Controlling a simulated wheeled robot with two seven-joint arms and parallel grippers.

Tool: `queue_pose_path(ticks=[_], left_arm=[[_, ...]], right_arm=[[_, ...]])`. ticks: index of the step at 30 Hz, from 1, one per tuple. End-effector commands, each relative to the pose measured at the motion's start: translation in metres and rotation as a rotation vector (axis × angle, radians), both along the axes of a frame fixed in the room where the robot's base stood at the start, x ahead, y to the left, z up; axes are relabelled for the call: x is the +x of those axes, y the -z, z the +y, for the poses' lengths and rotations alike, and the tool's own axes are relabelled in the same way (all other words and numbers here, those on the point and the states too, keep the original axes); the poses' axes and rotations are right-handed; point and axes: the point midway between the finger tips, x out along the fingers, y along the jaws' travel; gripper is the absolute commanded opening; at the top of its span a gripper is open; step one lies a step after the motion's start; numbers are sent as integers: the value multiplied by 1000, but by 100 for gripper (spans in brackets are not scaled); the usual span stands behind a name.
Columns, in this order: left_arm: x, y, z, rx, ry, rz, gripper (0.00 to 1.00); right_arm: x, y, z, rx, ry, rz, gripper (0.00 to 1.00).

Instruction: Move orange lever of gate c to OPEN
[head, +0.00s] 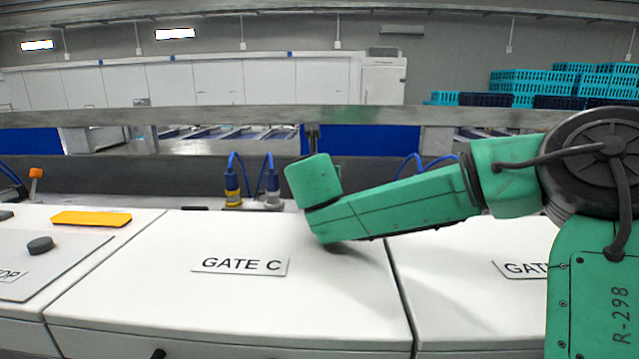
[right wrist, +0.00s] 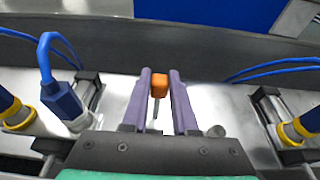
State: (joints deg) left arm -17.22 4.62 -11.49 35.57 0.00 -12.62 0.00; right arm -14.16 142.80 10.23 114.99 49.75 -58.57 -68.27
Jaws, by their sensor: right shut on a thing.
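In the right wrist view, the orange knob of a lever (right wrist: 159,88) stands on a thin metal stem, between the two purple fingers of my right gripper (right wrist: 160,76). The gripper is shut on the knob, and the stem runs down between the fingers. In the head view, my green right arm reaches in from the right, over the back of the white cabinet labelled GATE C (head: 232,296), and hides its lever and my gripper fingers. The label plate (head: 240,265) is readable. My left gripper is in neither view.
Another orange lever (head: 36,173) stands at the far left, behind a panel with a yellow plate (head: 91,219) and a dark knob (head: 40,245). Blue cables and connectors (head: 232,185) rise behind the gate C cabinet. A metal rail (head: 230,116) crosses behind.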

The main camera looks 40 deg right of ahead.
Motion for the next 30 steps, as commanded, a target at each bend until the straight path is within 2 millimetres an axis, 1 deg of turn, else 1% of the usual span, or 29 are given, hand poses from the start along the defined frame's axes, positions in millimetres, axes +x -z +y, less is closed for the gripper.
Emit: queue_pose_path(ticks=[3,4,6,15,19,23,30], left_arm=[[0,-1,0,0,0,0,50],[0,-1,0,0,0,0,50],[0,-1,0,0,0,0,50],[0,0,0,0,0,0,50],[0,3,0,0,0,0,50],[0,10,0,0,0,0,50],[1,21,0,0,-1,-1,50]], right_arm=[[0,-1,-1,-1,1,-1,0],[0,-1,-1,-1,2,0,34],[0,-1,-1,-1,1,1,57],[0,-1,0,-1,0,1,57],[-8,-3,7,-1,-1,0,57],[-28,-10,22,-2,-3,-4,57],[-81,-30,62,-3,-2,-4,57]])
